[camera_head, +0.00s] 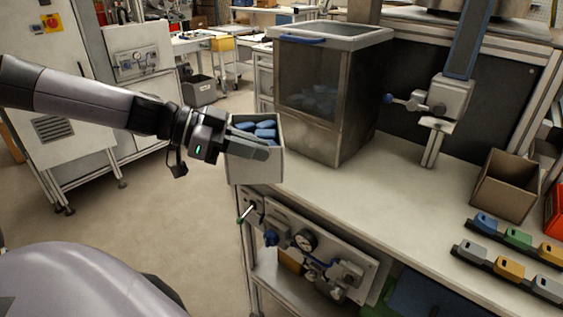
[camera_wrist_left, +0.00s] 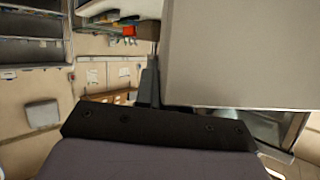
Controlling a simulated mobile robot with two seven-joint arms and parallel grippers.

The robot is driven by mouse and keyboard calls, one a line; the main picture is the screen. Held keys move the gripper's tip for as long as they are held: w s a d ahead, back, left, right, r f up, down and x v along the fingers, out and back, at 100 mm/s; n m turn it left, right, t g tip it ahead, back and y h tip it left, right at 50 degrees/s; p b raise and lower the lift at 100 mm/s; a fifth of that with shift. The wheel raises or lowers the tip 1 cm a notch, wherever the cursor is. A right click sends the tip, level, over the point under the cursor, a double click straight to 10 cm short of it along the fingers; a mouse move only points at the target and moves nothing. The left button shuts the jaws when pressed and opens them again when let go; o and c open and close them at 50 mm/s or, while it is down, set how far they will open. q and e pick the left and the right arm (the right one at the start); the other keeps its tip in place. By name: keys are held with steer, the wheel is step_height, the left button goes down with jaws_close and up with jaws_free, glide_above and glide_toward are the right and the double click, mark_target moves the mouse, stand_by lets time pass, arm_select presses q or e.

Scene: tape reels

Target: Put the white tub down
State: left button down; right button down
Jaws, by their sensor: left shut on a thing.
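The white tub (camera_head: 256,168) is upright and holds several blue pieces (camera_head: 262,130). My left gripper (camera_head: 260,147) is shut on the tub's wall, coming in from the left. The tub is at the left end of the workbench (camera_head: 350,185), by its edge; I cannot tell whether its base touches the bench. In the left wrist view the tub's pale wall (camera_wrist_left: 240,55) fills the upper right and hides much of the scene. My right gripper is not in view.
A clear-walled bin with a grey rim (camera_head: 290,75) and blue pieces inside stands just behind the tub. The bench front is clear toward the middle. An open box (camera_head: 505,190) and racks of coloured pieces (camera_head: 510,265) are at the right. A gauge panel (camera_head: 310,245) hangs below the edge.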

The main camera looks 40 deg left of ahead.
mark_target(280, 134)
arm_select(q)
steer(key=w, duration=0.4)
steer(key=w+b, duration=0.1)
steer(key=w, duration=0.1)
steer(key=shift+w+d, duration=0.3)
steer(key=shift+w, duration=0.05)
steer(key=shift+w+d+f, duration=0.1)
steer(key=shift+w+f, duration=0.05)
steer(key=shift+f, duration=0.4)
steer(key=shift+w+f, duration=0.15)
steer(key=shift+f, duration=0.4)
steer(key=shift+f+b, duration=0.4)
steer(key=shift+f, duration=1.45)
steer(key=shift+w+f, duration=0.15)
steer(key=shift+f, duration=0.35)
steer(key=c, duration=1.2)
jaws_free()
